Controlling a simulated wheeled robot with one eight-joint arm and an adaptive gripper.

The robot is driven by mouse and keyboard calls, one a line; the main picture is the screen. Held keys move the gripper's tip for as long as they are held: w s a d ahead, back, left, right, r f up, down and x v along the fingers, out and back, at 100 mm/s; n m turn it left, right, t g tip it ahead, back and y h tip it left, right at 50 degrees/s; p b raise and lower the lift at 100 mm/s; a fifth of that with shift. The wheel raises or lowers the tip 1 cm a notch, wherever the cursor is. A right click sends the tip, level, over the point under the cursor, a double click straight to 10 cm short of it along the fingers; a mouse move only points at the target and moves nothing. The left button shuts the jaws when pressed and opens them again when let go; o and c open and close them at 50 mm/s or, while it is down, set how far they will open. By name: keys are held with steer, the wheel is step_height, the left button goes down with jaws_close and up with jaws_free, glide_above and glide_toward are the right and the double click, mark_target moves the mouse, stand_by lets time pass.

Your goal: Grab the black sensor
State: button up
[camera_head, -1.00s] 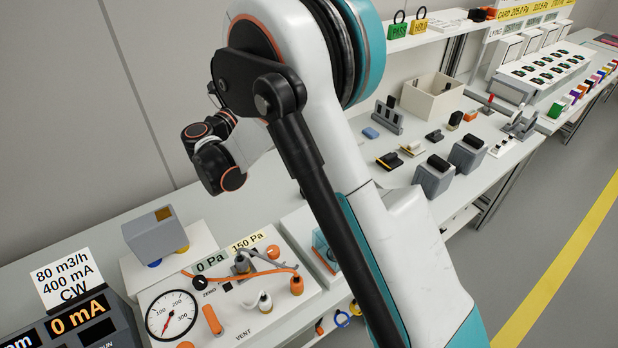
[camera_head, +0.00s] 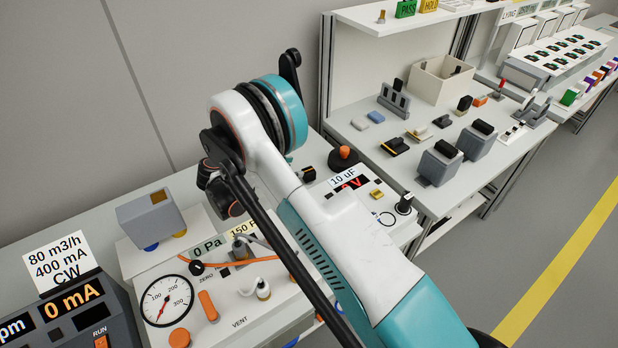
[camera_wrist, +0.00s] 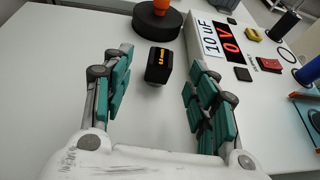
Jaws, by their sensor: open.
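The black sensor (camera_wrist: 159,65) is a small dark box with an orange readout on its top face. It stands on the light bench top in the wrist view, ahead of my palm and between the lines of the two fingers. My gripper (camera_wrist: 161,72) is open, with its teal-padded fingers spread on either side and nothing held. I cannot tell how high the fingertips are above the bench. In the head view a small black box (camera_head: 308,174), which looks like the sensor, shows just right of my arm; my gripper is hidden there behind the arm.
A black disc with an orange knob (camera_wrist: 157,18) stands just beyond the sensor. A capacitor panel reading 10 uF (camera_wrist: 212,40) is close on the right. In the head view a gauge panel (camera_head: 205,306) stands at the near left. Bare bench lies left of the sensor.

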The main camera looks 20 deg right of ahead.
steer(key=shift+x, duration=1.1)
steer(key=b+x, duration=0.2)
steer(key=x, duration=0.3)
steer(key=shift+s+f+b, duration=0.15)
steer(key=shift+f+b, duration=0.1)
steer(key=shift+b, duration=0.1)
steer(key=c, duration=1.2)
